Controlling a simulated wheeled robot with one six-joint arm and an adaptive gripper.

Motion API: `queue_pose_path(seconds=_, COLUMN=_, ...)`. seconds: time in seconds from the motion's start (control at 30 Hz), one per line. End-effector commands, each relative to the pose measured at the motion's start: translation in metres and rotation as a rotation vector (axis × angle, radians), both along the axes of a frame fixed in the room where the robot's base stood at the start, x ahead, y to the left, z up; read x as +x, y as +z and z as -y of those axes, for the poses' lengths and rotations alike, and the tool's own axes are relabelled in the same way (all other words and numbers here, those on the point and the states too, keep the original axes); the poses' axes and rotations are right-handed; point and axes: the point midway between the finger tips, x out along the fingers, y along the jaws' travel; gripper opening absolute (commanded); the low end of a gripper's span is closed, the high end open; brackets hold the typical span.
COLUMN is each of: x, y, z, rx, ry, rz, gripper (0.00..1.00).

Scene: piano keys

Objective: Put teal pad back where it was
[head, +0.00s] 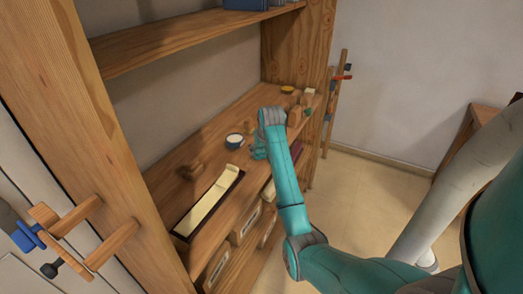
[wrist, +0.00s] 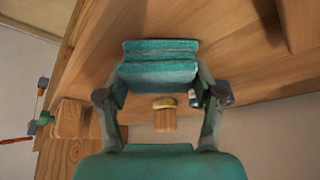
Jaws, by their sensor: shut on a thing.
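The teal pad (wrist: 160,48) sits between the fingertips of my gripper (wrist: 160,74) in the wrist view, a ridged block spanning the gap. My gripper is shut on it. In the head view, my gripper (head: 259,151) is over the wooden shelf board (head: 225,162), just right of a small white-rimmed round tin (head: 235,140). The pad is hard to tell from my teal gripper there. Whether it touches the board cannot be told.
A dark tray with a long cream strip (head: 212,204) lies on the near part of the board. Small wooden pieces (head: 298,112) and a yellow-topped dish (head: 287,90) stand at the far end. A wooden upright (head: 92,130) rises at left.

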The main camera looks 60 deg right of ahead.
Motion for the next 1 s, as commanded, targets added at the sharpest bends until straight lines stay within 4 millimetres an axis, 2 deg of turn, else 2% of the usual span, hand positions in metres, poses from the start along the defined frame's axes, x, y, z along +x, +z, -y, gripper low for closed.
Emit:
queue_pose_path(seconds=0.33, x=0.0, y=-0.005, z=0.0, rx=-0.001, ry=0.0, rz=0.002, gripper=0.29)
queue_pose_path(seconds=0.37, x=0.0, y=-0.005, z=0.0, rx=-0.001, ry=0.0, rz=0.002, gripper=0.71)
queue_pose_path(seconds=0.43, x=0.0, y=-0.005, z=0.0, rx=-0.001, ry=0.0, rz=0.002, gripper=0.89)
queue_pose_path(seconds=0.47, x=0.0, y=-0.005, z=0.0, rx=-0.001, ry=0.0, rz=0.002, gripper=0.92)
queue_pose_path(seconds=0.83, x=0.0, y=-0.002, z=0.0, rx=-0.001, ry=0.0, rz=0.002, gripper=0.92)
queue_pose_path(seconds=1.0, x=-0.006, y=0.015, z=-0.005, rx=-0.003, ry=0.0, rz=0.002, gripper=0.92)
